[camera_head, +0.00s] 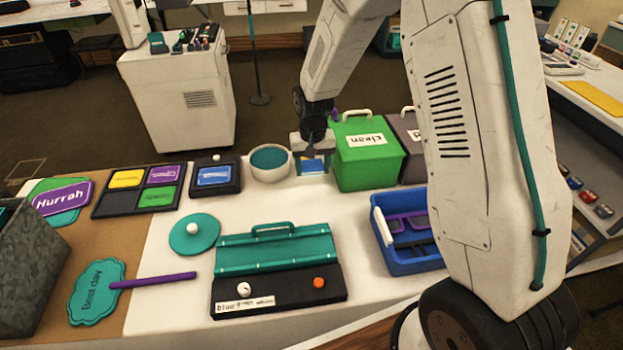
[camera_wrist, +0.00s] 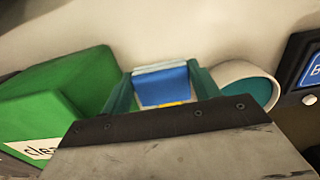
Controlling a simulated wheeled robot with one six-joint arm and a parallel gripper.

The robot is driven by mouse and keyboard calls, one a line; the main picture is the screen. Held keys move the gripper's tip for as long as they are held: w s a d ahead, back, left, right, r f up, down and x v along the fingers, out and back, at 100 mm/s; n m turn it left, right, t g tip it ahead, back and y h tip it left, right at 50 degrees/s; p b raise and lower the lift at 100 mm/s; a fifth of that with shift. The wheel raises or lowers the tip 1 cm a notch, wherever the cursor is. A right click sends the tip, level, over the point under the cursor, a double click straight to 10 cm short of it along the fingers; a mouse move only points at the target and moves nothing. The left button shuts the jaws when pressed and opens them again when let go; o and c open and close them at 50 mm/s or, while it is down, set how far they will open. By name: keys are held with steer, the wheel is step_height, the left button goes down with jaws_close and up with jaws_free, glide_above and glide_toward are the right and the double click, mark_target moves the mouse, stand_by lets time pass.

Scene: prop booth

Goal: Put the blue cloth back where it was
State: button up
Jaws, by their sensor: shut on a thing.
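The blue cloth (camera_head: 313,167) is held in my gripper (camera_head: 313,158), just above the white table surface. It stands between the white bowl with a teal inside (camera_head: 271,176) and the green bin labelled "clean" (camera_head: 368,168). In the wrist view the blue cloth (camera_wrist: 162,85) sits between the two teal fingers of my gripper (camera_wrist: 163,80), with a pale upper edge and a small yellow patch below. The green bin (camera_wrist: 62,95) is on the left there and the bowl (camera_wrist: 247,82) on the right. Whether the cloth touches the table cannot be told.
A grey bin (camera_head: 407,135) stands beside the green one. A blue crate (camera_head: 406,262), a teal-lidded black box (camera_head: 278,297), a round teal lid (camera_head: 194,246) and a dark box with a blue panel (camera_head: 226,187) stand around. White table is bare between bowl and crate.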

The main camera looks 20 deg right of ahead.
mark_target(313, 175)
steer(key=shift+f, duration=2.7)
steer(key=shift+f, duration=0.2)
steer(key=o, duration=1)
step_height(313, 175, up, 13)
steer(key=shift+s+f, duration=0.1)
steer(key=shift+f, duration=0.1)
steer(key=s+d+r, duration=0.1)
steer(key=s+r, duration=0.6)
steer(key=r, duration=0.3)
steer(key=s+r, duration=0.3)
steer(key=s, duration=0.6)
steer(key=s+d+r+n, duration=0.1)
steer(key=s+r, duration=0.2)
steer(key=s, duration=0.6)
steer(key=s+d+r+n+t, duration=0.1)
steer(key=s+r, duration=0.3)
steer(key=s, duration=0.4)
steer(key=shift+s+r, duration=0.1)
steer(key=shift+s, duration=0.3)
